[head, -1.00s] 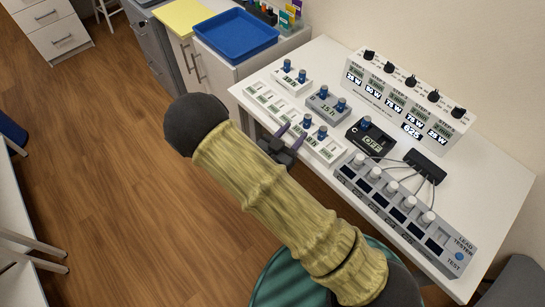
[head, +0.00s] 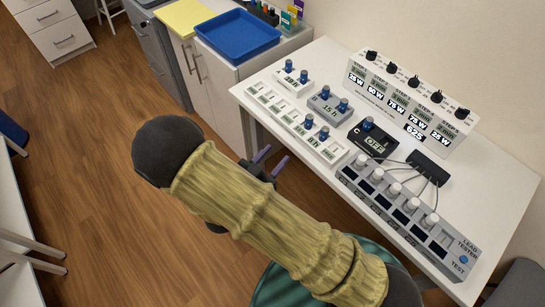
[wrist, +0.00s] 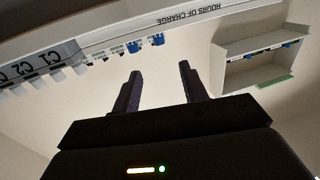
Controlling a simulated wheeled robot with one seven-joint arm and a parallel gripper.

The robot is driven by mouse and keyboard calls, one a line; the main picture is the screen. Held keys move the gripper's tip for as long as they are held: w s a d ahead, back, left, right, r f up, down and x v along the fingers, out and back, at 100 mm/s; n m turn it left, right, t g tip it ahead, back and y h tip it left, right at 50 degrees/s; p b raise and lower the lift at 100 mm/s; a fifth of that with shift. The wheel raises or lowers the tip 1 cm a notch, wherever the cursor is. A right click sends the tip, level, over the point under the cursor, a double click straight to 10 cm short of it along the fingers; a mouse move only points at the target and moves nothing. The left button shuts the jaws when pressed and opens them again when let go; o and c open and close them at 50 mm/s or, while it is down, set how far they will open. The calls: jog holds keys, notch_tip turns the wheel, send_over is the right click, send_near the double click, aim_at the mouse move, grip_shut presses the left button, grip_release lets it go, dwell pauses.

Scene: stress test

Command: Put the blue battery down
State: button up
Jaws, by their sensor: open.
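Several small blue-topped pieces stand on the devices on the white table, and I cannot tell which is the blue battery. One pair, a left piece (head: 308,121) and a right piece (head: 324,132), stands on the white charger strip (head: 283,113) by the 8h display. Another pair stands on the grey 15h box (head: 321,103). My gripper (head: 274,158) is open, just off the table's front edge, apart from the strip. In the wrist view its fingers (wrist: 161,90) are spread with nothing between them. Two blue pieces (wrist: 146,43) show beyond them.
A blue tray (head: 237,35) lies on the cabinet at the back left. A black OFF box (head: 373,140), a lead tester (head: 405,215) and a white step panel (head: 410,95) occupy the table. Open wooden floor (head: 95,140) lies to the left.

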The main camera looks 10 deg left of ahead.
jog(key=shift+c, duration=1.2)
jog(key=w+d+r+g+y+p, duration=0.2)
jog(key=w+r+g+y+p, duration=0.1)
jog(key=r+p, duration=0.3)
jog(key=w+d+r+n+g+y+p, duration=0.1)
jog(key=w+d+r+g+y+p, duration=0.15)
jog(key=w+r+p, duration=0.35)
jog(key=w+d+r+g+y+p, duration=0.1)
jog(key=d+r+g+y+p, duration=0.2)
jog(key=r, duration=0.5)
jog(key=s+d+r+n+g+p, duration=0.4)
jog(key=s+d+r+p, duration=0.8)
jog(key=d+r, duration=0.4)
jog(key=shift+s+r+g, duration=0.45)
jog(key=shift+s+r, duration=0.15)
jog(key=shift+s, duration=0.05)
jog(key=shift+w, duration=0.15)
